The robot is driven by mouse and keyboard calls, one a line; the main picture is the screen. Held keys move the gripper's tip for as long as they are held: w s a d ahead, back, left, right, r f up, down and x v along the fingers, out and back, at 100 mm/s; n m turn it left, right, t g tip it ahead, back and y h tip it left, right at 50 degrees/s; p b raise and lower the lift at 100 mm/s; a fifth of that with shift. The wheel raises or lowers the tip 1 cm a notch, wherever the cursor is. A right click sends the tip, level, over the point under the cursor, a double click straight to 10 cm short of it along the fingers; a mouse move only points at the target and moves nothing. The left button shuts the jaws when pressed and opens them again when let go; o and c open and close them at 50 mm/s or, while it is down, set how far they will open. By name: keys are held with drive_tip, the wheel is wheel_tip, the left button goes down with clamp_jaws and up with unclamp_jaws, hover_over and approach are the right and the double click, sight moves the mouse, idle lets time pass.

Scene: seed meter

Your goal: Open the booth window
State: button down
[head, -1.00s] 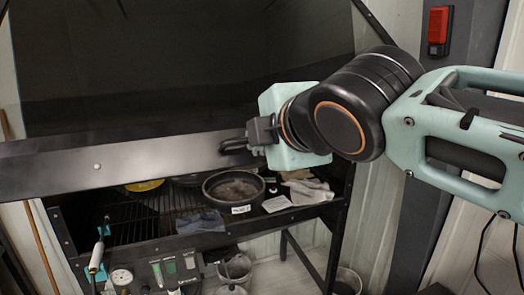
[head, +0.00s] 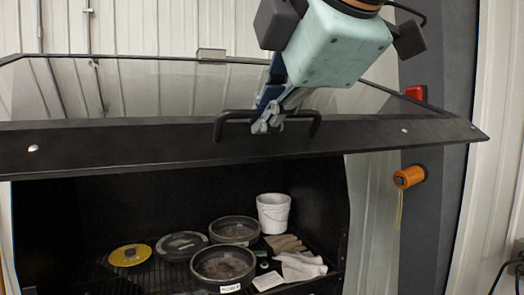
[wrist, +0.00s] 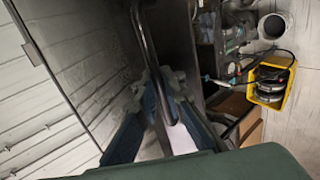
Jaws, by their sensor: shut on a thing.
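The booth window (head: 100,88) is a clear pane with a black lower rail (head: 380,140), swung up and tilted over the booth opening. A black bar handle (head: 228,121) is fixed to the rail. My gripper (head: 268,118) reaches down from above and is shut on the handle near its middle. In the wrist view, the handle (wrist: 145,50) runs down between the fingers of my gripper (wrist: 170,115), and the pane (wrist: 80,60) lies to the left. The fingers hide part of the handle.
Under the window, the dark booth (head: 150,205) holds several round pans (head: 223,264), a yellow disc (head: 129,255), a white bucket (head: 273,213) and gloves (head: 300,266). An orange device (head: 408,177) hangs on the grey post right of the booth. A yellow bin (wrist: 268,108) stands below.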

drive_tip(key=shift+s+d+r, duration=0.1)
drive_tip(key=shift+s+r, duration=0.05)
drive_tip(key=shift+r, duration=0.6)
drive_tip(key=shift+s+d+r, duration=0.1)
drive_tip(key=shift+s+r, duration=0.1)
drive_tip(key=shift+r, duration=0.6)
drive_tip(key=shift+s+d+r, duration=0.1)
drive_tip(key=shift+s+r, duration=0.05)
drive_tip(key=shift+r, duration=0.6)
drive_tip(key=c, duration=2.1)
unclamp_jaws()
drive_tip(key=shift+s, duration=0.1)
drive_tip(key=v, duration=1.2)
drive_tip(key=shift+r, duration=0.1)
